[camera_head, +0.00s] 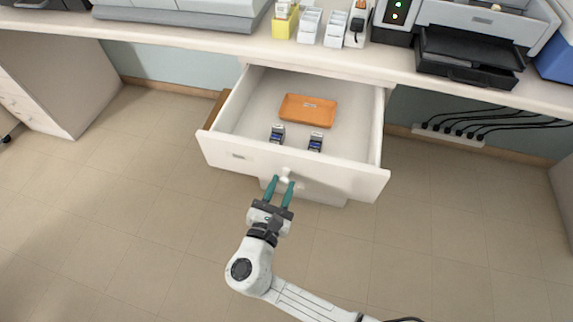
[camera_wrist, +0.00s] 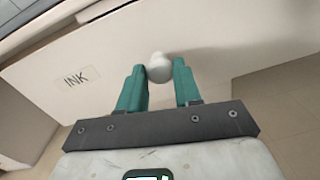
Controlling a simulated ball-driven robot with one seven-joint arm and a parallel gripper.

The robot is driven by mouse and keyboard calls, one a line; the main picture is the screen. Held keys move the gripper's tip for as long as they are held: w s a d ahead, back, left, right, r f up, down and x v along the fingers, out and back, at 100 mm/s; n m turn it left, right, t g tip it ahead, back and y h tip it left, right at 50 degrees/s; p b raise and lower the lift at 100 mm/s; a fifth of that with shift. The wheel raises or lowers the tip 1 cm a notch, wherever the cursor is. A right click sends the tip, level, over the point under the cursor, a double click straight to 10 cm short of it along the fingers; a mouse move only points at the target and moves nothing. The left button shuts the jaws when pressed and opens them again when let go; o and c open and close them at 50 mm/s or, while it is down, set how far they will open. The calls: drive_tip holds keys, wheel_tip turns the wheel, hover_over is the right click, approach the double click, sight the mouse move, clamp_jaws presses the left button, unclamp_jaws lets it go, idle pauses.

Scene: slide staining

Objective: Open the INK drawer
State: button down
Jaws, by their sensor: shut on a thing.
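The INK drawer (camera_head: 225,151) is a white drawer pulled well out from under the counter. Its label reads INK in the wrist view (camera_wrist: 76,79). Its round white knob (camera_wrist: 159,68) sits on the front panel and also shows in the head view (camera_head: 286,173). My gripper (camera_head: 281,180) has green fingers shut on the knob, one finger on each side. It also shows in the wrist view (camera_wrist: 159,75). Inside the drawer are an orange tray (camera_head: 290,116) and two small dark-and-blue bottles, the left one (camera_head: 277,134) and the right one (camera_head: 315,142).
The white counter (camera_head: 200,40) above carries a yellow holder (camera_head: 284,22), white boxes (camera_head: 310,26) and a black-and-grey printer-like machine (camera_head: 470,50). The tiled floor in front is clear.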

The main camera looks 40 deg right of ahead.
drive_tip(key=p+v, duration=0.1)
drive_tip(key=v, duration=0.6)
drive_tip(key=shift+s+d, duration=0.15)
drive_tip(key=shift+d, duration=0.05)
drive_tip(key=c, duration=0.8)
unclamp_jaws()
drive_tip(key=b+v, duration=0.1)
drive_tip(key=v, duration=0.9)
drive_tip(key=shift+s+a, duration=0.3)
